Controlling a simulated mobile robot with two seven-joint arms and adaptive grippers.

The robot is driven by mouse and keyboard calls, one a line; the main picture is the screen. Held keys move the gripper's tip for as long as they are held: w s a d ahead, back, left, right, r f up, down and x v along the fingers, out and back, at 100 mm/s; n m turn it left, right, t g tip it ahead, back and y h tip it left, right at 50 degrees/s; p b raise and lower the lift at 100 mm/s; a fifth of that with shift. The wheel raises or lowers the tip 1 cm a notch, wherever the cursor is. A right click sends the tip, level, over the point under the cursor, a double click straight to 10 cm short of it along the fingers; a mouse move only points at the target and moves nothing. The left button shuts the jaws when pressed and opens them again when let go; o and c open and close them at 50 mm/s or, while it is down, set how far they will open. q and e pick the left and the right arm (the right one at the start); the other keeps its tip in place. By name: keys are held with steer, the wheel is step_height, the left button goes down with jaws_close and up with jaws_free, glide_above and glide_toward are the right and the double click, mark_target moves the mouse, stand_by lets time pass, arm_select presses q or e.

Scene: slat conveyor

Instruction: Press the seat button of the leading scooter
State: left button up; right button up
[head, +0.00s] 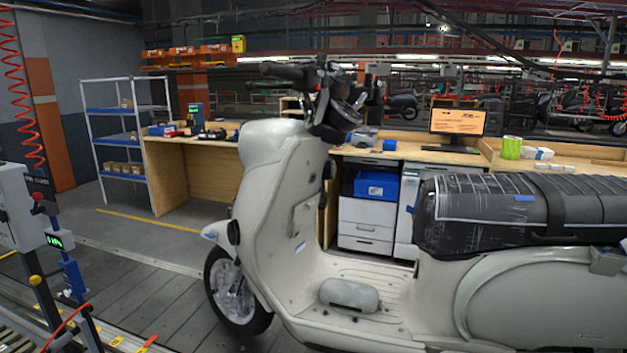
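A pale grey scooter (275,205) stands upright across the middle and right of the head view, its front wheel (232,290) to the left. Its dark handlebar (290,72) is at the top of the front column. Its black seat (485,212) has a clear wrap over the front part and a small blue tag on its side. A grey rounded piece (349,295) lies on the footboard. I cannot make out a seat button at this size. The scooter's rear runs out of the right edge. Neither of my grippers is in view.
The scooter stands on a grey slat floor (150,305). Behind it are wooden workbenches (205,160), a monitor (457,121) and a blue bin (375,187). A shelf rack (130,140) stands at the back left. Posts with a red knob (38,197) stand at the near left.

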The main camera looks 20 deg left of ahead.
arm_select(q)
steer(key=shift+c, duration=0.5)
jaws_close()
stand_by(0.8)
